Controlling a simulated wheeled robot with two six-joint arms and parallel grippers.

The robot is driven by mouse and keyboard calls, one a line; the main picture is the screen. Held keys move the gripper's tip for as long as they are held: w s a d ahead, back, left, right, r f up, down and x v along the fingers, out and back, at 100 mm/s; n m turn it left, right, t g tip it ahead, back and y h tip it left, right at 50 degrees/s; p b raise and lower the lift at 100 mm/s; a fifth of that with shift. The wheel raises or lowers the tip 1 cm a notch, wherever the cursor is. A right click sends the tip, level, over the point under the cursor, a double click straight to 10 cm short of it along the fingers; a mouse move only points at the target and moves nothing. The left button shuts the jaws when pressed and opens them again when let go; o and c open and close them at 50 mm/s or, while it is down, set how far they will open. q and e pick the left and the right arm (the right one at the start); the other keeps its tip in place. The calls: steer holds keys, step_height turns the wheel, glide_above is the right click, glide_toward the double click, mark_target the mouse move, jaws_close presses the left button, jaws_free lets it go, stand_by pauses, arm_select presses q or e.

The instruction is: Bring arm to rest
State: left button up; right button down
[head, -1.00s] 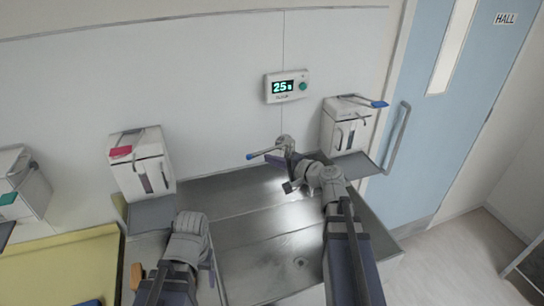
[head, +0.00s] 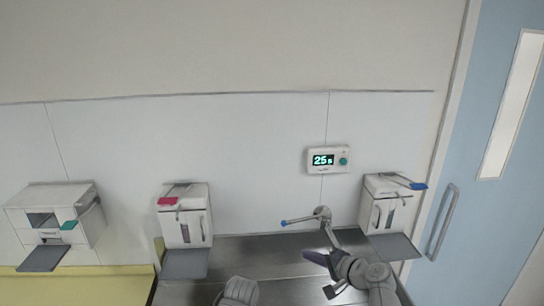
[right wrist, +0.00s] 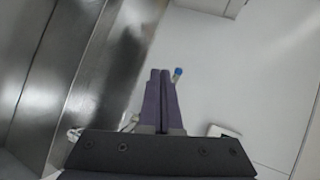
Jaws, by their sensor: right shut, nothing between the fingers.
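My right gripper (head: 310,256) is in the lower right of the head view, above the steel sink, near the tap with the blue-tipped lever (head: 300,220). In the right wrist view its two purple fingers (right wrist: 160,76) lie together, with nothing between them. The blue lever tip (right wrist: 178,71) shows just beyond them; I cannot tell the gap. Of my left arm, only a grey rounded part shows at the bottom edge of the head view. My left gripper is out of view.
The steel sink (head: 232,255) lies below the wall. Dispensers with a red lever (head: 168,200), a blue lever (head: 418,186) and a green lever (head: 68,225) hang on the wall. A display (head: 323,160) reads 25 s. A blue door (head: 470,215) stands at right.

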steer(key=s+a+f+n+g+h+b, duration=0.1)
steer(key=s+a+f+n+g+b, duration=0.1)
steer(key=s+a+f+n+g, duration=0.4)
steer(key=s+a+f+n+g+h+b, duration=0.1)
steer(key=s+a+f+n+b, duration=0.15)
steer(key=a+f, duration=0.4)
steer(key=s+d+f+n+g+h+b, duration=0.2)
steer(key=s+d+f+n+g+h, duration=0.1)
steer(key=s+f+h, duration=0.4)
steer(key=shift+s+d+f+n+g+h, duration=0.35)
steer(key=shift+s+f+n+g, duration=0.35)
steer(key=shift+s+f+n, duration=0.4)
steer(key=shift+s+r, duration=0.1)
steer(key=shift+r, duration=0.1)
